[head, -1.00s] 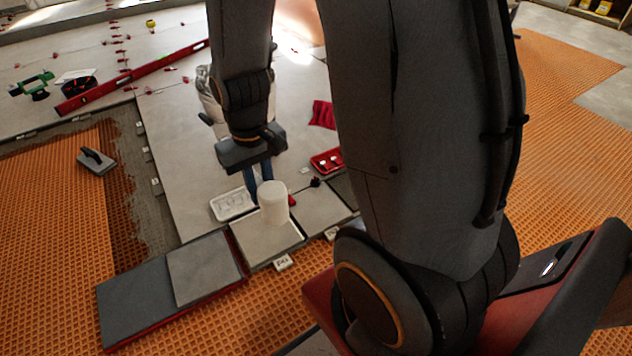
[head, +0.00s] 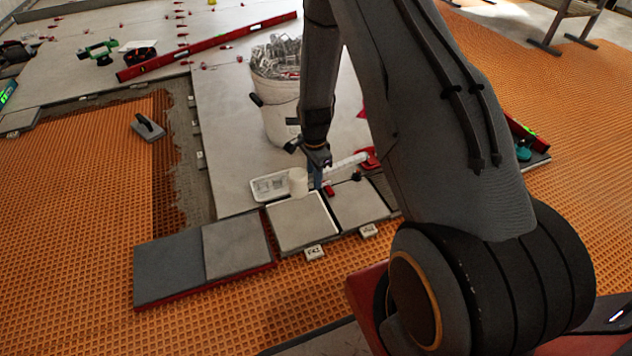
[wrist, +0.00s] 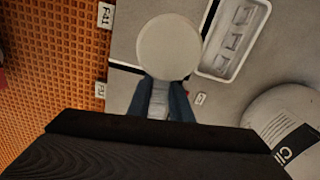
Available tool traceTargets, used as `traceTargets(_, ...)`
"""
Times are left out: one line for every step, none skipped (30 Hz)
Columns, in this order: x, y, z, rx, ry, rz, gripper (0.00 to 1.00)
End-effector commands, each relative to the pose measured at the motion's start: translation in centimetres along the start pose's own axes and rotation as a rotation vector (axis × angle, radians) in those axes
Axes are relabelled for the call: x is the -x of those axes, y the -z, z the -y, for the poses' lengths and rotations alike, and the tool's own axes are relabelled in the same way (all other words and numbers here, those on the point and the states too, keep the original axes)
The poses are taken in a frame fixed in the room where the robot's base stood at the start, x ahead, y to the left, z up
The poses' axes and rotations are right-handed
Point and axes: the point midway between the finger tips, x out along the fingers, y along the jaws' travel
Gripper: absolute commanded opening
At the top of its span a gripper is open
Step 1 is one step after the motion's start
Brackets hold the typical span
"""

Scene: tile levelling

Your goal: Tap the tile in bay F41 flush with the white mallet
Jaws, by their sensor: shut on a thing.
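The tile in bay F41 (head: 300,222) is a grey square with a bright rim, beside a small white label (head: 314,252). The label reads F41 in the wrist view (wrist: 105,16). The white mallet's round head (head: 298,182) is near the tile's far edge; its exact height above it is unclear. My gripper (head: 317,178) is shut on the mallet's handle (wrist: 158,100), between blue fingers. The far part of the handle is not clear.
A white tray (head: 268,188) lies just behind the tile. A bucket of clips (head: 275,90) stands farther back. Another tile (head: 358,203) lies to the right, and two slabs (head: 203,262) to the left. A grey float (head: 148,127) lies on orange matting.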

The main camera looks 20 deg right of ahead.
Motion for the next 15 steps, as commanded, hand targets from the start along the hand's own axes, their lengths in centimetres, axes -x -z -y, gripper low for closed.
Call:
traceTargets(-1.0,0.3,0.2,-0.041,-0.001,0.000,0.00)
traceTargets(-1.4,0.4,0.4,-0.064,0.000,0.000,0.00)
traceTargets(-1.9,0.6,0.5,-0.088,0.000,0.000,0.00)
traceTargets(-2.1,0.7,0.6,-0.103,0.001,0.000,0.00)
traceTargets(-2.3,0.7,0.7,-0.114,0.001,0.000,0.00)
traceTargets(-2.5,0.8,0.7,-0.124,0.001,0.000,0.00)
traceTargets(-2.7,0.8,0.7,-0.130,0.001,0.000,0.00)
traceTargets(-2.8,0.8,0.7,-0.133,0.001,0.000,0.00)
traceTargets(-2.9,0.8,0.8,-0.135,0.001,0.000,0.00)
traceTargets(-3.0,0.8,0.8,-0.135,0.001,0.000,0.00)
traceTargets(-3.2,0.8,0.8,-0.135,0.001,0.000,0.00)
traceTargets(-3.4,0.8,0.8,-0.134,0.001,0.000,0.00)
traceTargets(-3.7,0.8,0.7,-0.134,0.000,0.000,0.00)
traceTargets(-3.9,0.8,0.7,-0.134,0.000,0.000,0.00)
traceTargets(-4.3,0.8,0.7,-0.133,0.000,0.000,0.00)
